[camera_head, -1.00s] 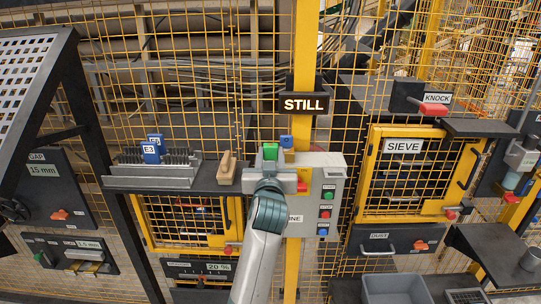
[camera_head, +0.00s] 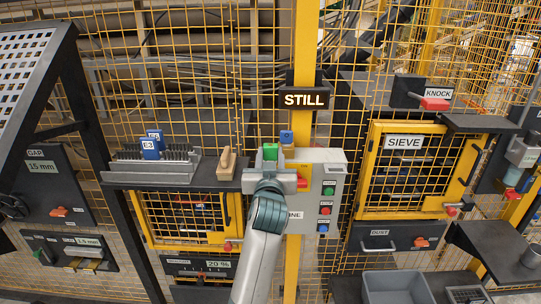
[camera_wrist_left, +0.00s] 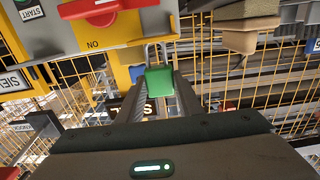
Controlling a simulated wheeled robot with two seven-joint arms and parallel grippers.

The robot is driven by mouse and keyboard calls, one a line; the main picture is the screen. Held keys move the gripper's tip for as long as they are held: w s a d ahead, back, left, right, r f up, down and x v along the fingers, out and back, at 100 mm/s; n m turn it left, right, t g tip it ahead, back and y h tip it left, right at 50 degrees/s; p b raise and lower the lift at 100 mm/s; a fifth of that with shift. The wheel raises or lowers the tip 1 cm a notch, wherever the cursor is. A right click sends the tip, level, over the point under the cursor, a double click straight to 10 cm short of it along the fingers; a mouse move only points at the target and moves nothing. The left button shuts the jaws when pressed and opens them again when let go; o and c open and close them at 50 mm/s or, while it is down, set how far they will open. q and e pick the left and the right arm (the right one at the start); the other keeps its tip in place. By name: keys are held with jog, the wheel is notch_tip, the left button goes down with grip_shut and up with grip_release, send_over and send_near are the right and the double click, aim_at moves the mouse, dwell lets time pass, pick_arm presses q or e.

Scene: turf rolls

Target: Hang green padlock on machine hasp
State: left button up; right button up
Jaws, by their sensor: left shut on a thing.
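My left gripper (camera_head: 270,162) is shut on the green padlock (camera_head: 270,152), in front of the yellow post beside the grey control box (camera_head: 328,172). The padlock also shows between the fingers in the left wrist view (camera_wrist_left: 160,79). Its shackle points up in that view, close to the edge of a yellow plate (camera_wrist_left: 112,42) that carries a red switch handle (camera_wrist_left: 100,10). I cannot tell whether the shackle passes through anything. The hasp itself is not clear in either view. My right gripper is out of view.
A shelf (camera_head: 228,172) left of the gripper holds a wooden-handled brush (camera_head: 226,164) and a grey rack (camera_head: 150,172) with blue tags. A blue block (camera_head: 286,137) is just behind the padlock. Yellow mesh fencing stands behind. A grey bin (camera_head: 395,287) is at lower right.

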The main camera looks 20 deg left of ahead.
pick_arm(q)
jog(key=shift+f+b, duration=0.45)
jog(key=shift+f, duration=0.3)
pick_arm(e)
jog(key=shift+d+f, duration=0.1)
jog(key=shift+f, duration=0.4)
pick_arm(q)
jog(key=shift+f+b, duration=0.65)
jog(key=shift+f, duration=0.35)
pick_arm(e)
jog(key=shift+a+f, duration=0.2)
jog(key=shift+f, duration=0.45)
pick_arm(q)
jog(key=o, duration=1.2)
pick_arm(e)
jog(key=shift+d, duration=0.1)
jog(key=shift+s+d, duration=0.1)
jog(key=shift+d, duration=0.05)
